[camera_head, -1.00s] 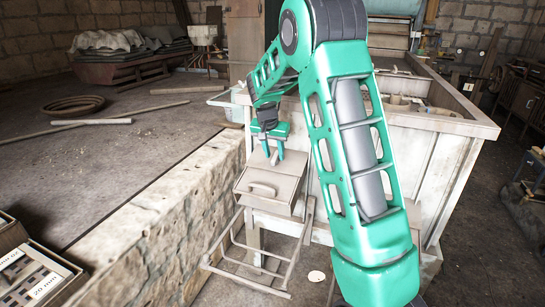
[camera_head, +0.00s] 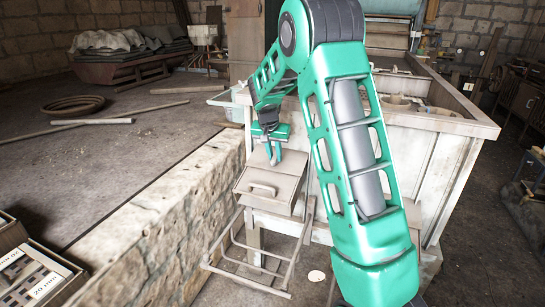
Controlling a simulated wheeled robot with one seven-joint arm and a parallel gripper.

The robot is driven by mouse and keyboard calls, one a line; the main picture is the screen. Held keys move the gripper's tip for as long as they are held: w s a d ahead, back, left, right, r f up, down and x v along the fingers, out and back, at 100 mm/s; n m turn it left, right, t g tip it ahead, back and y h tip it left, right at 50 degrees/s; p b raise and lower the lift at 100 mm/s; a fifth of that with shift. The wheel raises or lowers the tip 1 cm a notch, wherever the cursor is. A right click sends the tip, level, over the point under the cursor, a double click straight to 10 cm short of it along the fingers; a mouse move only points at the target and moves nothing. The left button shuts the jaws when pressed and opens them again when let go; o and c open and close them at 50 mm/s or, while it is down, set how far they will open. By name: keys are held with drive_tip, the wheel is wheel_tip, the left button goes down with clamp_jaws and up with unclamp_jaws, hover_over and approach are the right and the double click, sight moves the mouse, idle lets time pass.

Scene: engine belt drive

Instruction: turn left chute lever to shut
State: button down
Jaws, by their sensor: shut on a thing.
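My gripper (camera_head: 273,158) hangs pointing down at the top of a pale wooden chute box (camera_head: 285,183) on the front of the large wooden machine. The two teal fingers are close together, shut on the small left chute lever at the back of the box top. The fingers cover most of the lever, so its exact angle cannot be made out. The box has a curved handle (camera_head: 262,189) on its sloped front, below the gripper.
A pale bar frame (camera_head: 255,266) stands under the chute box. A low stone wall (camera_head: 175,215) runs close on the left. The wooden machine's body (camera_head: 425,150) is at the right, partly behind my arm. Open floor lies at the far left.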

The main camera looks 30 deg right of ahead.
drive_tip(key=n, duration=0.4)
drive_tip(key=shift+n, duration=0.3)
drive_tip(key=n, duration=0.4)
drive_tip(key=shift+n+t+y, duration=0.3)
drive_tip(key=shift+y, duration=0.1)
drive_tip(key=n, duration=0.4)
drive_tip(key=shift+n+y, duration=0.3)
drive_tip(key=shift+n, duration=1.8)
drive_tip(key=c, duration=1.7)
unclamp_jaws()
drive_tip(key=shift+r, duration=0.15)
